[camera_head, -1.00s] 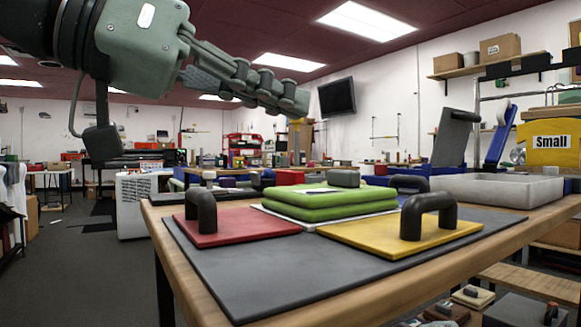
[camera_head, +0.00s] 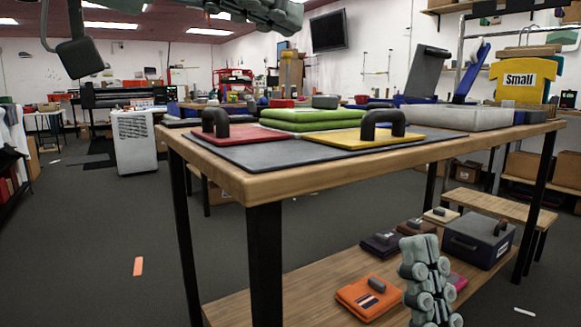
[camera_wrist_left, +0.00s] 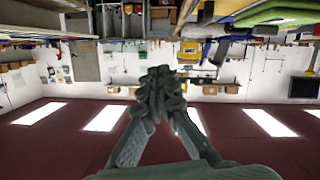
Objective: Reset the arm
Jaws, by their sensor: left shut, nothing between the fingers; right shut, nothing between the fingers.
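My left gripper (camera_head: 284,15) is at the top edge of the head view, partly cut off, high above the table and apart from everything on it. In the left wrist view its fingers (camera_wrist_left: 161,80) meet at their tips with nothing between them. My right gripper (camera_head: 424,255) points up at the bottom of the head view, in front of the table's lower shelf. Its fingers are together and empty.
A wooden table (camera_head: 262,188) carries a red board (camera_head: 245,137), a yellow board (camera_head: 352,139) and green folded cloth (camera_head: 315,116) on a dark mat. Floor at left is mostly clear.

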